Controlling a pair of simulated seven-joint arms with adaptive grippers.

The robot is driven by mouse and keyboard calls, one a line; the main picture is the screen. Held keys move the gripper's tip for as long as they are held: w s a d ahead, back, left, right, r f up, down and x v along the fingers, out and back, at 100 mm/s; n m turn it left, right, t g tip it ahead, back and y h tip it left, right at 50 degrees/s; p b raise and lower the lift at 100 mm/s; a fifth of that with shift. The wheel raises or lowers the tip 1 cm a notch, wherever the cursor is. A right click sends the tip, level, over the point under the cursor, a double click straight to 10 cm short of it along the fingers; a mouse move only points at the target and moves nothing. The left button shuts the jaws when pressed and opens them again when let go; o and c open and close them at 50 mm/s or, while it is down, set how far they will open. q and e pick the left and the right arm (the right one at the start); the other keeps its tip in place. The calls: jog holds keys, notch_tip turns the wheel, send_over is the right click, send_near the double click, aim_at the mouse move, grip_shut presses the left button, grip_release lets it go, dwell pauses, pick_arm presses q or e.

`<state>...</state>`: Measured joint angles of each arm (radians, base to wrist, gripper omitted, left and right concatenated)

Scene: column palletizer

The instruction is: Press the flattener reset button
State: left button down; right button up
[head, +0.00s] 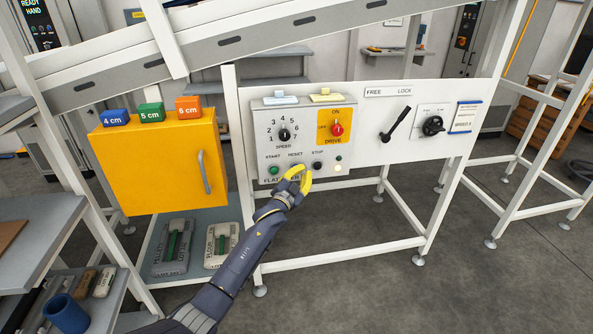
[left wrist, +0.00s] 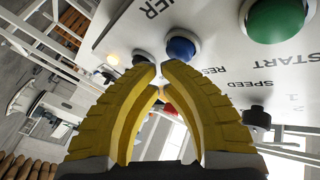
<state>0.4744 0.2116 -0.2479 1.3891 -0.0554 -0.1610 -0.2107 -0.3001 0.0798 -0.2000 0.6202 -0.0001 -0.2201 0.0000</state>
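The flattener control panel (head: 298,113) is grey with a yellow drive section. Its reset button is blue in the left wrist view (left wrist: 181,49), just beyond my fingertips. In the head view the button is largely hidden behind my left gripper (head: 307,171), under the RESET label. The yellow fingers of the left gripper (left wrist: 160,68) have their tips together, with nothing held between them. The tips point at the panel near the blue button; I cannot tell whether they touch it. My right gripper is not in view.
A green start button (head: 273,170) is left of reset, and a black stop button (head: 317,165) is right. Above are a speed knob (head: 284,135) and a red drive switch (head: 337,129). A yellow cabinet (head: 160,165) stands left; a black lock lever (head: 396,125) is right.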

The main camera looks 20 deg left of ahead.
pick_arm(q)
jog(key=shift+w+a, duration=0.25)
jog(key=shift+w, duration=0.2)
dwell(0.9)
jog(key=shift+s+d, duration=0.1)
jog(key=shift+s, duration=0.05)
jog(key=shift+s+d, duration=0.4)
jog(key=shift+s, duration=0.3)
jog(key=shift+s+d, duration=0.4)
jog(key=shift+s, duration=0.35)
jog(key=shift+s+d, duration=0.35)
jog(key=shift+s, duration=0.35)
jog(key=shift+s+d, duration=0.4)
jog(key=shift+s, duration=0.35)
